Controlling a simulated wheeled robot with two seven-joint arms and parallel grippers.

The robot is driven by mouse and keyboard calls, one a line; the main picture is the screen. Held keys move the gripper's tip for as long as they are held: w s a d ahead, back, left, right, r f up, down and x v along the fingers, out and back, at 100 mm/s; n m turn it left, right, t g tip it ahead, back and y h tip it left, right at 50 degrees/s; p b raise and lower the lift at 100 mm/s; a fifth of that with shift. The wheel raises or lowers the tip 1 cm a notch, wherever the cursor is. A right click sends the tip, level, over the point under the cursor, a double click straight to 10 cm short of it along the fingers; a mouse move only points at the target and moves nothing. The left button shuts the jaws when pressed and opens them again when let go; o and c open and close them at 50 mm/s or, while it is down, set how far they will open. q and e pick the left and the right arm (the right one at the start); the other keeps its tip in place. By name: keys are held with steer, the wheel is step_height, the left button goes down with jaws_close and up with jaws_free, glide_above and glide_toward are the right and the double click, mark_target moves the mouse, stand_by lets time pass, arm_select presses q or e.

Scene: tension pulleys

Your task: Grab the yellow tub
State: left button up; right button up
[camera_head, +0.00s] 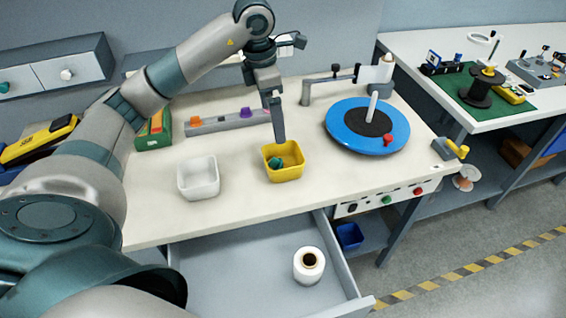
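The yellow tub (284,173) stands upright on the white workbench, near its front middle. A small teal piece (277,162) lies inside it. My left arm reaches in from the left, and my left gripper (279,138) points down at the tub's back rim. Its fingers overlap in this view, so I cannot tell their opening or whether they touch the rim. My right gripper is not in view.
A white tub (198,178) stands left of the yellow one. A blue turntable (340,126) with a post is to the right. A grey rail with coloured knobs (225,122) lies behind. Below, an open drawer (230,285) holds a white spool (309,266).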

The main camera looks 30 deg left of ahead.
arm_select(q)
steer(key=p, duration=0.4)
glide_toward(283, 165)
steer(key=shift+s+f, duration=0.3)
steer(key=shift+f, duration=0.15)
steer(key=shift+d+f, duration=0.1)
steer(key=shift+f, duration=0.5)
steer(key=shift+w+p, duration=0.1)
steer(key=shift+p, duration=0.25)
steer(key=shift+w+d+f+p, duration=0.1)
steer(key=shift+w+f+p, duration=0.1)
steer(key=shift+f+p, duration=0.45)
steer(key=f+p, duration=0.1)
steer(key=f, duration=0.2)
steer(key=shift+w+d+f+p, duration=0.15)
steer(key=shift+w+f+p, duration=0.05)
steer(key=shift+w+p, duration=0.2)
steer(key=shift+f, duration=0.2)
